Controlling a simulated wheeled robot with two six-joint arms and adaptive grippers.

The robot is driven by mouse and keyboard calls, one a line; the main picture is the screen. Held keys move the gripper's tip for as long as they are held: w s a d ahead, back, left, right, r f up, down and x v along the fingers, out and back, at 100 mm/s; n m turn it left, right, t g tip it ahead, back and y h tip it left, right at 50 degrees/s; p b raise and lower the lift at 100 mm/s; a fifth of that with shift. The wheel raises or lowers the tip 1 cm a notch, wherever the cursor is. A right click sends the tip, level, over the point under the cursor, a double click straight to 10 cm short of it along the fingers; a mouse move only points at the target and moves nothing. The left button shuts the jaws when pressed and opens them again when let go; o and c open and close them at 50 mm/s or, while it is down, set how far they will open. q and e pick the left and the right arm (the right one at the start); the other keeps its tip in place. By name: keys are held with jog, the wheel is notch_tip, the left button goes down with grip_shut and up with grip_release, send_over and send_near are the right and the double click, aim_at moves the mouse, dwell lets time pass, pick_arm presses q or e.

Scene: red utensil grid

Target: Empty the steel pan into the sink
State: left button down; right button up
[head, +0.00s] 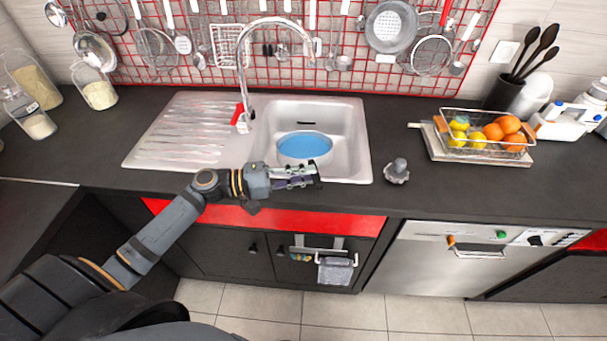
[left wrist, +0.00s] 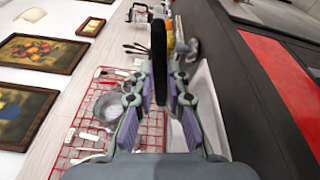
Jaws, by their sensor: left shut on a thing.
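The steel pan (head: 304,158) shows in the head view as a round steel vessel with blue contents, upright within the outline of the sink (head: 345,120). Whether it touches the sink bottom I cannot tell. My left gripper (head: 308,176) is over the sink's front rim, just in front of the pan. In the left wrist view its fingers (left wrist: 160,95) are closed around a long dark piece (left wrist: 158,60), which looks like the pan's handle. The join between that piece and the pan is hidden. My right gripper is not in view.
A tall faucet (head: 241,75) with a red handle rises behind the sink. A ribbed drainboard (head: 180,130) lies left of it. A small grey object (head: 397,171) and a fruit basket (head: 485,142) stand to the right. The counter (head: 400,125) between sink and basket is mostly clear.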

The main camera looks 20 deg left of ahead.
pick_arm(q)
jog(key=shift+w+r+n+p, duration=0.15)
jog(key=shift+r+n+p, duration=0.25)
jog(key=shift+r, duration=0.35)
jog(key=r+p, duration=0.1)
jog(key=p, duration=0.1)
jog(key=w+r+n+p, duration=0.1)
jog(key=shift+a+r, duration=0.35)
jog(key=shift+w+a+r+n+p, duration=0.2)
jog(key=shift+w+r+n+p, duration=0.2)
jog(key=shift+r+p, duration=0.25)
jog(key=shift+w+a+r+n+p, duration=0.15)
jog(key=shift+w+r+n+p, duration=0.1)
jog(key=shift+r+n+p, duration=0.3)
